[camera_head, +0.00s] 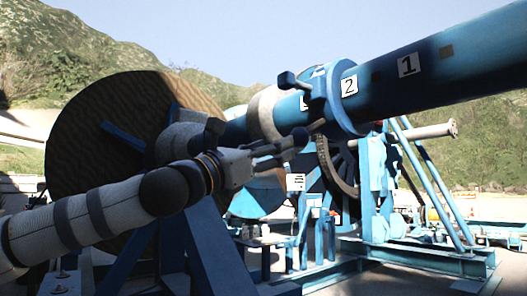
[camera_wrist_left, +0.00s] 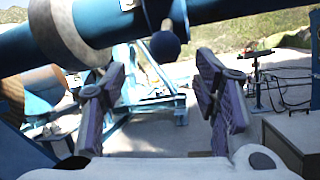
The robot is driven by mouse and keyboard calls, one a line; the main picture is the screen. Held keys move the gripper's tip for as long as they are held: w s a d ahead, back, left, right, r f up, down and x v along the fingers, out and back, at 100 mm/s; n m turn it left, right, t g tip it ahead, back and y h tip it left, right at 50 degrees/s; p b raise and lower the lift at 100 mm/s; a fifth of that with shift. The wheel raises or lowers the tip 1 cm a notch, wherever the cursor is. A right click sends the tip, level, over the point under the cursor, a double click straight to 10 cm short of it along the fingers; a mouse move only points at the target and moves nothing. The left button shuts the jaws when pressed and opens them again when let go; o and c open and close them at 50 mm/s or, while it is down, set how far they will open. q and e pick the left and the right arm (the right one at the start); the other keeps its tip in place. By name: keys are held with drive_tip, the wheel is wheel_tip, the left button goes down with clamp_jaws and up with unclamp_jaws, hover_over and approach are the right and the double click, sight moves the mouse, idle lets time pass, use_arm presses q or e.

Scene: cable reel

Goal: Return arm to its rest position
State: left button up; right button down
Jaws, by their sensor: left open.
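My left arm comes in from the left in the head view, and its grey gripper (camera_head: 278,153) points right, below the blue shaft (camera_head: 420,75). In the left wrist view the two purple-grey fingers of my left gripper (camera_wrist_left: 157,82) stand wide apart with nothing between them. A dark round knob (camera_wrist_left: 165,45) on a rod hangs from the shaft, beyond the fingertips. In the head view a blue collar (camera_head: 340,98) with a lever knob (camera_head: 287,80) sits around the shaft near the label 2. My right gripper is not in view.
A large brown reel disc (camera_head: 85,140) stands behind my left arm. Blue stand frames (camera_head: 375,185) and a long base beam (camera_head: 420,257) fill the right. In the left wrist view a grey box (camera_wrist_left: 290,135) and cables (camera_wrist_left: 285,85) lie right; pale ground shows between.

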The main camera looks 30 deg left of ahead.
use_arm(q)
drive_tip(key=shift+v, duration=1.2)
